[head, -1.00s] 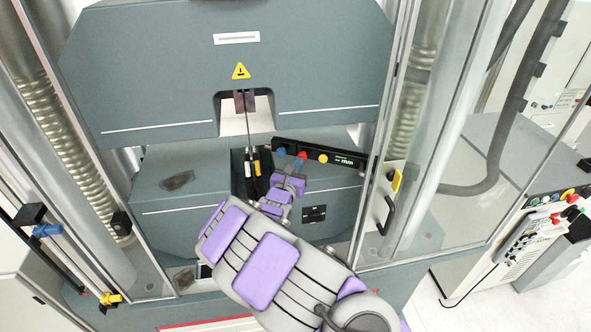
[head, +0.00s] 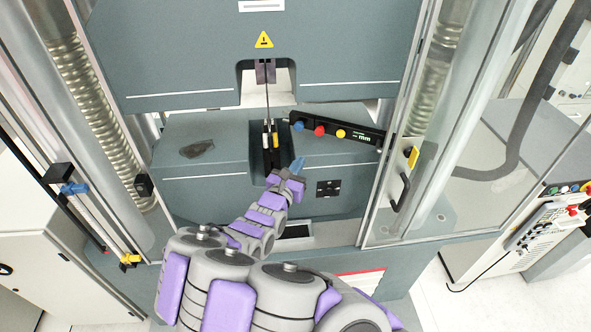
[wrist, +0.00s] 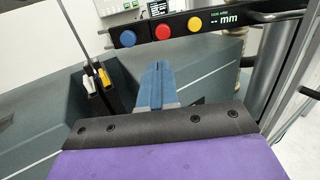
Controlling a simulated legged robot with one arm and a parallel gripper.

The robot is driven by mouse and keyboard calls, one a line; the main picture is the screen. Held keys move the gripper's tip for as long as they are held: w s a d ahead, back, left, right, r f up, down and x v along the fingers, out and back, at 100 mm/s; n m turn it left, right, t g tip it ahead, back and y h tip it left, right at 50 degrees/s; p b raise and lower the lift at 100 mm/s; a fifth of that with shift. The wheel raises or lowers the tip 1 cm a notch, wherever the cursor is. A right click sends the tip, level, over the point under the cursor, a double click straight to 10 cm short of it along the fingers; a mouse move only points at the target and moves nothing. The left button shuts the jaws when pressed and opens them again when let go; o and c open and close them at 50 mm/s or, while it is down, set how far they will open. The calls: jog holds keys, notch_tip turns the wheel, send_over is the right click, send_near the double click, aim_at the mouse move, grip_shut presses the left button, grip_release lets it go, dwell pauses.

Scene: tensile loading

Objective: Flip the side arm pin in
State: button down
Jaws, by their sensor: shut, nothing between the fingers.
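The side arm (head: 360,134) is a black bar with blue, red and yellow round buttons and a small "mm" display. It reaches left from the right door frame, its free end close to the thin vertical rod and clamp. It also crosses the top of the wrist view (wrist: 259,20). I cannot make out a separate pin on it. My gripper (head: 297,165), with blue fingertips, is shut and empty. It is below the side arm, apart from it in the head view. In the wrist view the gripper (wrist: 157,80) points toward the bar, below the red button.
The lower clamp (head: 270,150), with white and yellow tabs, stands left of my gripper. A thin rod (head: 267,95) runs up from it to the upper grip. Clear doors with a black handle (head: 400,190) stand at right. A grey machine block (head: 205,155) lies at left.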

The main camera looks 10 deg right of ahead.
jog(key=shift+s+a, duration=0.2)
jog(key=shift+s, duration=0.4)
jog(key=shift+a, duration=0.1)
